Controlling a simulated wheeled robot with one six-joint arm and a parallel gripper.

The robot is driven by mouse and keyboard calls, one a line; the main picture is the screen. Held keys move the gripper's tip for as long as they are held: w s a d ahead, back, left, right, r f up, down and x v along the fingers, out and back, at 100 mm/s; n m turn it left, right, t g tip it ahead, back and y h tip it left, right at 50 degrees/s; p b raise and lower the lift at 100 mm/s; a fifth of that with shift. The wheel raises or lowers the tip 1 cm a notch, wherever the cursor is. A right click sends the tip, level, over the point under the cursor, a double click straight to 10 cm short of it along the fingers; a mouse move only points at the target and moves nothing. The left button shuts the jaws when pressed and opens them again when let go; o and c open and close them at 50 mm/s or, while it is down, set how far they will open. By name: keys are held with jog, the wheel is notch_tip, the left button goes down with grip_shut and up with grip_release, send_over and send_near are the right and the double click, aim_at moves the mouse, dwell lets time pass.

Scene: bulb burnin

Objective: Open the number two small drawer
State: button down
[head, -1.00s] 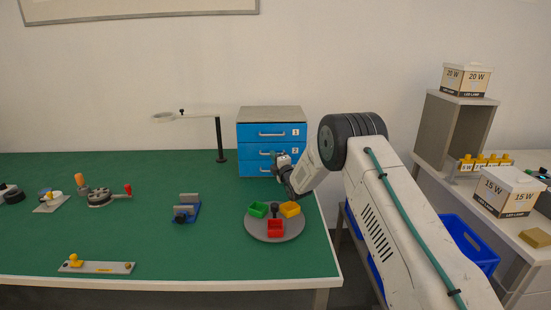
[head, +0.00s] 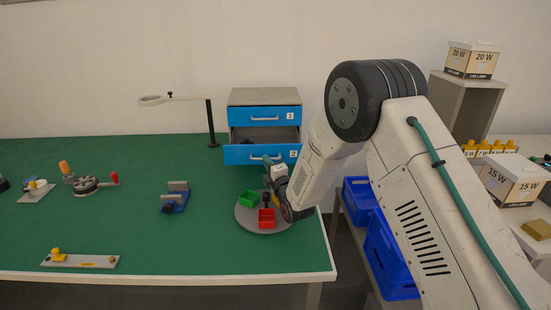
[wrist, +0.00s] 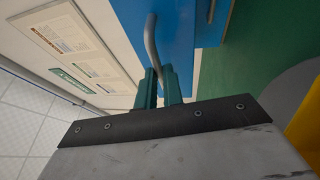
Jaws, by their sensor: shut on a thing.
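The small blue drawer cabinet (head: 264,96) stands at the back right of the green bench. Its number two drawer (head: 240,155) is pulled well out, and its inside shows, with something dark in it. Drawer one (head: 262,116) above is closed. My gripper (head: 270,163) is at the front of drawer two. In the wrist view my teal fingers (wrist: 158,88) are shut on the drawer's grey bar handle (wrist: 152,40), against the blue drawer front (wrist: 185,35). The lowest drawer is hidden behind the open one.
A round grey turntable with green and red bins (head: 267,217) lies just below my gripper, close to the open drawer. A magnifier lamp (head: 211,125) stands left of the cabinet. A small blue vise (head: 175,197) is farther left.

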jog(key=shift+s, duration=0.2)
jog(key=c, duration=1.5)
grip_release()
jog(key=shift+v, duration=3.95)
jog(key=shift+w, duration=0.1)
